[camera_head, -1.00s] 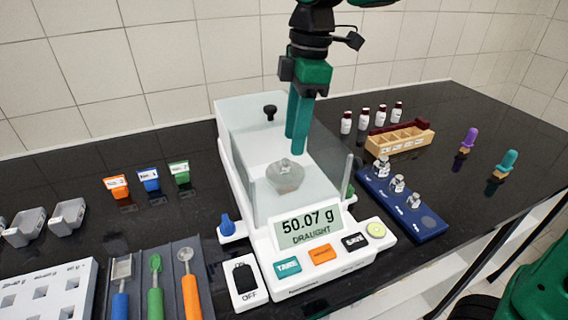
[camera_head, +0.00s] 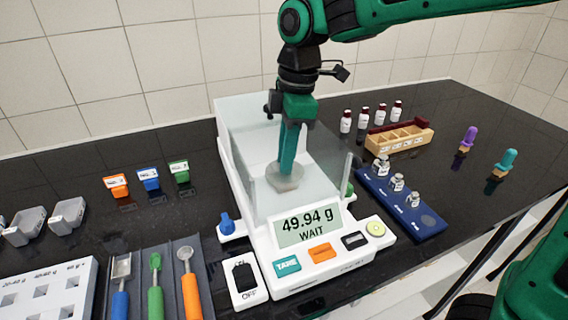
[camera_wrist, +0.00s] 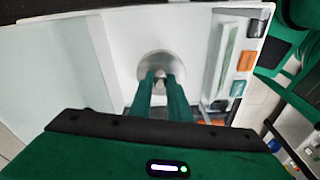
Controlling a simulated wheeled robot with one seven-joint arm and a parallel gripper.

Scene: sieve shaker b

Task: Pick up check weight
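The check weight (camera_wrist: 159,74) is a small metallic piece on the round pan (camera_wrist: 148,64) of the balance, inside its glass draught shield. In the head view the weight is hidden behind the fingers and glass. My gripper (camera_head: 285,170) points down into the shield from above, its teal fingertips just over the pan (camera_head: 282,183). In the wrist view the two fingers (camera_wrist: 161,82) stand a little apart, one on each side of the weight's top. I cannot tell whether they touch it. The balance display (camera_head: 310,226) reads 49.94 g and WAIT.
Glass walls (camera_head: 318,193) of the shield stand close around my gripper. A blue tray (camera_head: 420,222) with several metal weights and an empty round recess is to the right. A wooden rack (camera_head: 400,139) and small bottles stand behind it. Spatulas lie front left.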

